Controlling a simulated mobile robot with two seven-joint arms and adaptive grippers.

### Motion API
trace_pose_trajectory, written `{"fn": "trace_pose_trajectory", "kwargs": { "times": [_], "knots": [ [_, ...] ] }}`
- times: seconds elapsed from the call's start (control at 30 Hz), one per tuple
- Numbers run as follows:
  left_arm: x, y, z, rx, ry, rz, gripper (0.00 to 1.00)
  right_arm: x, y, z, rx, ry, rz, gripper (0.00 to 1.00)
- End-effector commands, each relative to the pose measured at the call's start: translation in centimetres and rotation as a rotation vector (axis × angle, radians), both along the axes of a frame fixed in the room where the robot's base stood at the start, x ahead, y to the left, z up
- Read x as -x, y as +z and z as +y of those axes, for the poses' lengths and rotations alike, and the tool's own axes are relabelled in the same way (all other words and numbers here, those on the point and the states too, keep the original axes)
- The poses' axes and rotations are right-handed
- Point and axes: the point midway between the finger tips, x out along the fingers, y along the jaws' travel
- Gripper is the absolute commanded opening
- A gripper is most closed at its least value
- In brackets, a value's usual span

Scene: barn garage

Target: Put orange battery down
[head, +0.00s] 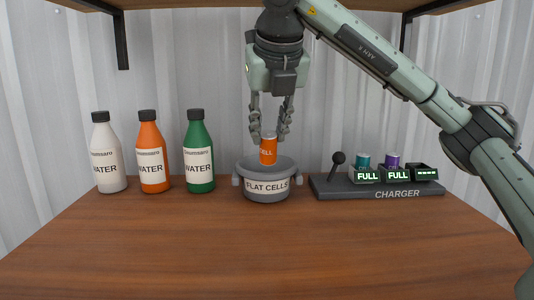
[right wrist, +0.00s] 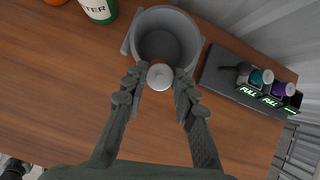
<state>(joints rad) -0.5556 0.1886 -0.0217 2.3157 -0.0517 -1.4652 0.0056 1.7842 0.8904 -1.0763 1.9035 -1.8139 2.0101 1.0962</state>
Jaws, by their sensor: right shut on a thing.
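My right gripper (head: 270,128) comes down from above and is shut on the orange battery (head: 268,150). The battery is upright, with a white label partly readable. In the right wrist view the battery's pale top (right wrist: 160,76) sits between the fingertips, over the near part of the pot (right wrist: 194,38). The visible pot floor looks empty. I cannot tell whether the battery touches the pot.
A charger (head: 330,187) stands right of the pot, with a lever (head: 337,160), a teal battery (head: 363,161), a purple battery (head: 392,160) and an empty third slot (head: 425,172). White (head: 107,160), orange (head: 152,160) and green (head: 198,160) bottles stand left. The front table (head: 260,250) is clear.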

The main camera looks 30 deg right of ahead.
Motion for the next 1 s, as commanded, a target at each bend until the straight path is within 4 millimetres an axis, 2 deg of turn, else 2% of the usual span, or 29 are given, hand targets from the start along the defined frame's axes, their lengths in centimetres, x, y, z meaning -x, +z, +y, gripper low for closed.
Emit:
{"fn": "trace_pose_trajectory", "kwargs": {
  "times": [0.13, 0.3, 0.53, 0.63, 0.67, 0.8, 1.0],
  "knots": [
    [0.0, 0.3, 0.0, -0.001, 0.0, -0.002, 0.4, -3.4, 0.0, -1.7, -0.003, -0.003, 0.003, 0.0],
    [0.0, -0.1, 0.1, 0.0, -0.001, 0.001, 0.4, -4.2, -3.0, -2.1, 0.002, 0.0, 0.003, 0.0],
    [0.1, -0.4, 0.1, 0.0, 0.0, 0.006, 0.4, -4.5, -4.5, -2.2, 0.001, 0.0, 0.001, 0.0],
    [0.0, -0.4, 0.1, 0.0, 0.0, 0.006, 0.4, -4.9, -5.9, -2.5, 0.001, 0.0, 0.003, 0.0],
    [0.0, 0.1, 0.0, 0.001, -0.001, 0.003, 0.4, -5.2, -5.5, -2.5, -0.011, -0.002, 0.018, 0.0],
    [-0.6, -2.8, -0.1, 0.016, -0.002, 0.02, 0.4, -6.3, -5.1, -3.0, -0.063, -0.004, 0.127, 0.0],
    [-0.8, -5.5, -0.2, 0.029, -0.004, 0.032, 0.4, -7.5, -5.0, -3.6, -0.123, -0.003, 0.252, 0.0]
  ]
}}
